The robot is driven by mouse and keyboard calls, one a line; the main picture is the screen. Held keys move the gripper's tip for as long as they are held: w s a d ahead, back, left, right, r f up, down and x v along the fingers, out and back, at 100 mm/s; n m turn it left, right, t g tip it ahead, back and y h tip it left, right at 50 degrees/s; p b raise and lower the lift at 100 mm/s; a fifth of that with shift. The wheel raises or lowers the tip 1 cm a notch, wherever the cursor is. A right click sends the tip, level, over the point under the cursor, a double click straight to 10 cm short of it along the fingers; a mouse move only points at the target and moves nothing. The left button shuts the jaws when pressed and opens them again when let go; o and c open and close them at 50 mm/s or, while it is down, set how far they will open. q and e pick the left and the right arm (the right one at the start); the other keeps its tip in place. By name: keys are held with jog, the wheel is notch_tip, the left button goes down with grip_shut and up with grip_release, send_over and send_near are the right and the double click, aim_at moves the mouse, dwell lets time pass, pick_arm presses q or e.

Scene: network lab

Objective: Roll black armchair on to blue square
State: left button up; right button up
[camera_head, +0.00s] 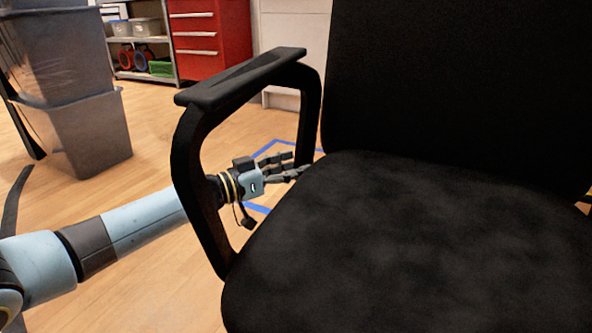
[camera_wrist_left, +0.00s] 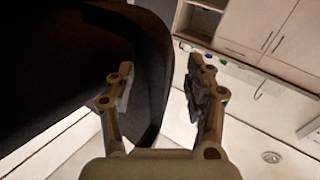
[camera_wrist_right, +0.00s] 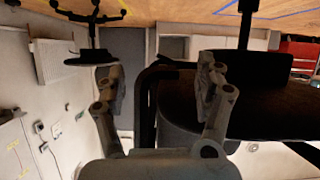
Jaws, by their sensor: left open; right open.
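The black armchair (camera_head: 430,240) fills the right of the head view, with its armrest (camera_head: 250,75) on the left side. My left gripper (camera_head: 285,167) reaches through the armrest loop beside the seat and is open. In the left wrist view a black curved chair part (camera_wrist_left: 155,85) shows between the parted fingers (camera_wrist_left: 163,85). My right gripper (camera_wrist_right: 160,90) is open, with a black armrest (camera_wrist_right: 150,100) showing between its fingers; contact cannot be told. The blue square's outline (camera_head: 257,208) lies on the floor beyond the armrest, partly hidden by the chair.
Stacked grey bins (camera_head: 80,130) stand on the left. A red drawer cabinet (camera_head: 210,40) and a shelf (camera_head: 140,40) stand at the back. Wooden floor (camera_head: 150,160) is clear between bins and chair. The upside-down right wrist view shows another wheeled black base (camera_wrist_right: 95,20).

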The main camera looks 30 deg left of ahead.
pick_arm(q)
jog(key=shift+w+d, duration=0.3)
jog(key=shift+w, duration=0.25)
pick_arm(e)
jog(key=shift+w+a+r+t, duration=0.1)
jog(key=shift+w+r+t, duration=0.5)
jog(key=shift+w+r, duration=0.45)
jog(key=shift+s, duration=0.1)
pick_arm(q)
grip_shut()
